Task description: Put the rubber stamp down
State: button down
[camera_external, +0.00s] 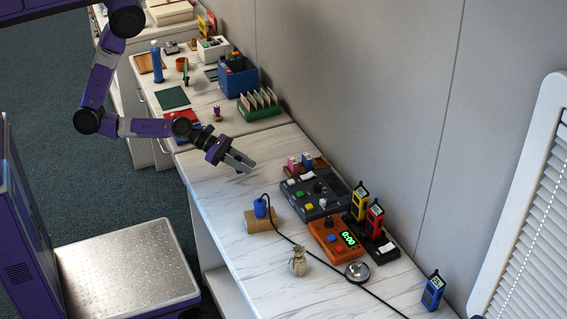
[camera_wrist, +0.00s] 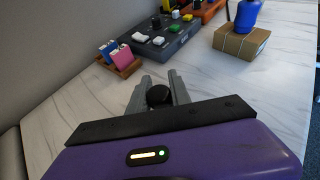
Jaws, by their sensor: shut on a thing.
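My gripper (camera_external: 239,163) is over the near marble-topped counter (camera_external: 218,183), close to its far-left end. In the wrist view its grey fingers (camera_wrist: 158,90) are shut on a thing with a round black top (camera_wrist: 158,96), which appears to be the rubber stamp. Only this black knob shows; the lower part is hidden by the fingers and wrist. In the outside view the held thing cannot be made out between the fingers. I cannot tell how high it is above the counter.
A wooden rack (camera_wrist: 120,64) with pink and blue blocks stands beside a dark control panel (camera_external: 318,207). A small sack (camera_external: 297,262) stands nearer. The counter around my gripper is clear.

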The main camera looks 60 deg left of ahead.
aim_at(246, 180)
jog(key=shift+f+b, duration=0.35)
jog(key=shift+f, duration=1.3)
jog(key=shift+f, duration=0.15)
jog(key=c, duration=1.2)
grip_release()
